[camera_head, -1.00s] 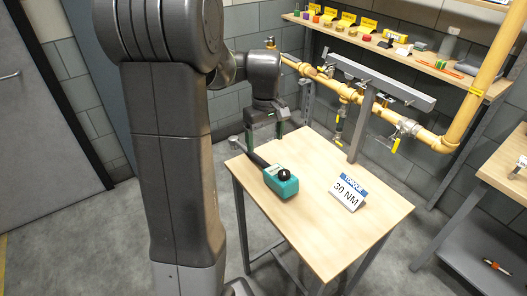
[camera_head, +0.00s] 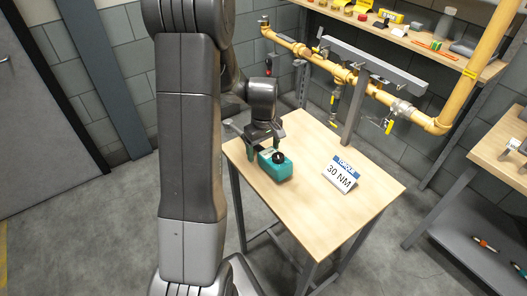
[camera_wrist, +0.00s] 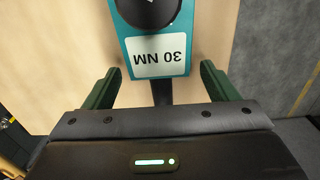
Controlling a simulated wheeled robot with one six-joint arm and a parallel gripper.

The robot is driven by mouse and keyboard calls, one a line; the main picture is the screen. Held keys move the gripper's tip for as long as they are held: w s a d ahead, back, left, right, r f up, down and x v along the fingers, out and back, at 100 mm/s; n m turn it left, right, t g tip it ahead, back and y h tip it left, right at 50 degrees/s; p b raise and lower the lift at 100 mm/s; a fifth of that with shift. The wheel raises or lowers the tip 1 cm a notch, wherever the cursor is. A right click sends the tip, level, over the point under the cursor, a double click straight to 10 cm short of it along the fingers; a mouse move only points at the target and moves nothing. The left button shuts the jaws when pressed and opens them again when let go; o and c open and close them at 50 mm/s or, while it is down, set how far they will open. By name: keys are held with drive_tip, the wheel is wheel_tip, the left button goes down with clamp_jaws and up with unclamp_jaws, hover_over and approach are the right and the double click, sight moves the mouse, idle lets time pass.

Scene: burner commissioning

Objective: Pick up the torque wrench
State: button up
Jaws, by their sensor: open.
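The torque wrench (camera_head: 276,168) has a teal block head with a black round knob on top. It lies on the wooden table (camera_head: 310,225). In the wrist view its teal head (camera_wrist: 130,45) with a white "30 NM" label is at the top, and its dark shaft runs down between my fingers. My gripper (camera_wrist: 158,88) is open, with one green finger on each side of the shaft and visible gaps to both. In the head view my gripper (camera_head: 254,146) is over the handle end, just behind the teal head, and hides most of the handle.
A "TORQUE 30 NM" sign (camera_head: 341,174) stands on the table, right of the wrench. A yellow gas pipe (camera_head: 345,75) with valves runs behind the table. A shelf (camera_head: 440,55) with small parts is beyond it. A second bench (camera_head: 500,150) stands at right.

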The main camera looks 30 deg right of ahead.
drive_tip(key=shift+f, duration=1)
drive_tip(key=c, duration=1.7)
drive_tip(key=shift+r, duration=0.15)
